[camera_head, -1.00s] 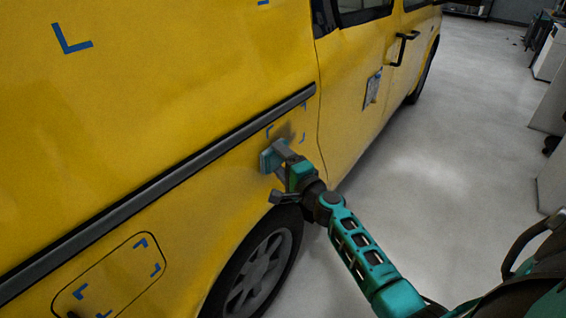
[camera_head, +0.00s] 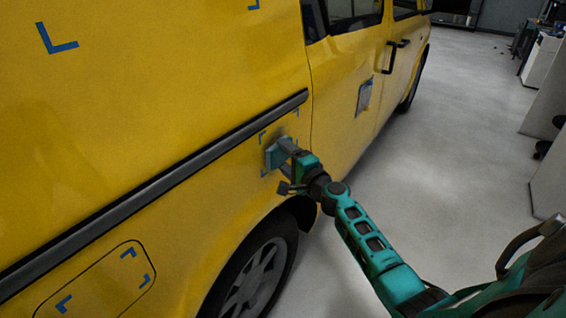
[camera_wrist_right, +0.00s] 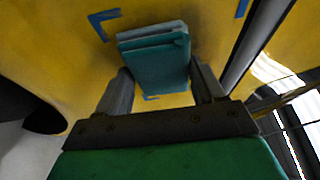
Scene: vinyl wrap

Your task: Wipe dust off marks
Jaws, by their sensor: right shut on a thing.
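A folded teal cloth (camera_wrist_right: 155,60) is held between the fingers of my right gripper (camera_wrist_right: 160,88). In the head view, the cloth (camera_head: 275,156) is against or very close to the yellow van panel above the wheel; contact cannot be told for sure. My right gripper (camera_head: 287,150) is shut on it. Blue corner marks surround the cloth, one at its upper left (camera_wrist_right: 103,22) and one at the upper right (camera_wrist_right: 242,8) in the wrist view. A dark smudge of dust shows near the cloth. My left gripper is not in view.
The yellow van (camera_head: 190,75) fills the left, with a black trim strip (camera_head: 160,185) and a rear wheel (camera_head: 255,275). More blue marks sit on the upper panel (camera_head: 57,40) and fuel flap (camera_head: 128,253). Grey floor (camera_head: 450,130) is free at right, beside white cabinets (camera_head: 542,57).

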